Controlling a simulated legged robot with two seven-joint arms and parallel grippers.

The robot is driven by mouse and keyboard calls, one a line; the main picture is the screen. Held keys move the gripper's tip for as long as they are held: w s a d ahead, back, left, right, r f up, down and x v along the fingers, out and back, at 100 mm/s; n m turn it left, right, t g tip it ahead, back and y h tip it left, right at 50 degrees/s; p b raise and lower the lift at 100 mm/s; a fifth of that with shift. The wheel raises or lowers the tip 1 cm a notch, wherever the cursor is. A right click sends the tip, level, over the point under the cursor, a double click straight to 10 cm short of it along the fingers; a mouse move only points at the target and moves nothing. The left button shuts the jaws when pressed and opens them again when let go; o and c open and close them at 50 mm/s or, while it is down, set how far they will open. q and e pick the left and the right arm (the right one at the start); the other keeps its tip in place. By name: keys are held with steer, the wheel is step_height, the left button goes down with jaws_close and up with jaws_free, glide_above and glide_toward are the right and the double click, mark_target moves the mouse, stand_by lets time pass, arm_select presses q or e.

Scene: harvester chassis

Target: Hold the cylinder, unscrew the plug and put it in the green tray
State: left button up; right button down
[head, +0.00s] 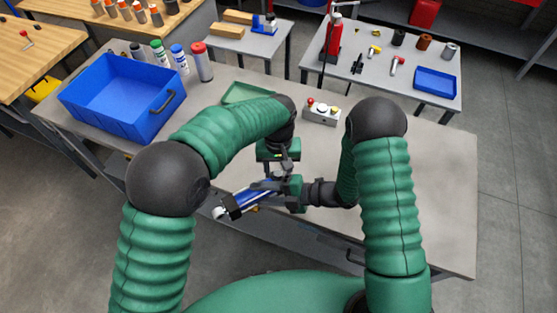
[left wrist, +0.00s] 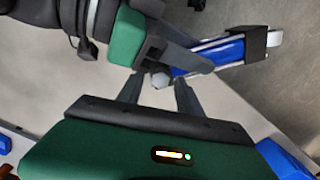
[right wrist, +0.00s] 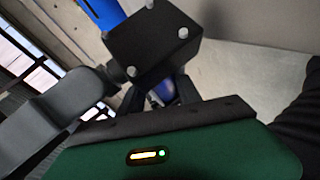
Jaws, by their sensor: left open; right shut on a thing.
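The blue cylinder (head: 258,195) is held tilted above the near part of the bench, with dark end blocks and a silver end at lower left. My right gripper (head: 281,190) is shut on it; it also shows in the left wrist view (left wrist: 222,52). In the right wrist view a black end block (right wrist: 155,45) hides much of it. A silver hex plug (left wrist: 160,80) shows by the cylinder's inner end. My left gripper (left wrist: 158,85) is open, with its fingertips on either side of the plug; contact cannot be told. The green tray (head: 243,92) lies farther back, partly hidden by my left arm.
A large blue bin (head: 120,92) stands on the bench at left, with several bottles (head: 180,58) behind it. A button box (head: 322,112) sits beyond my grippers. The bench's right side (head: 440,190) is clear.

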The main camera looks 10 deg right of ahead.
arm_select(q)
steer(key=shift+f, duration=0.4)
steer(key=shift+s, duration=0.1)
steer(key=shift+c, duration=0.2)
jaws_close()
steer(key=shift+o, duration=0.3)
jaws_free()
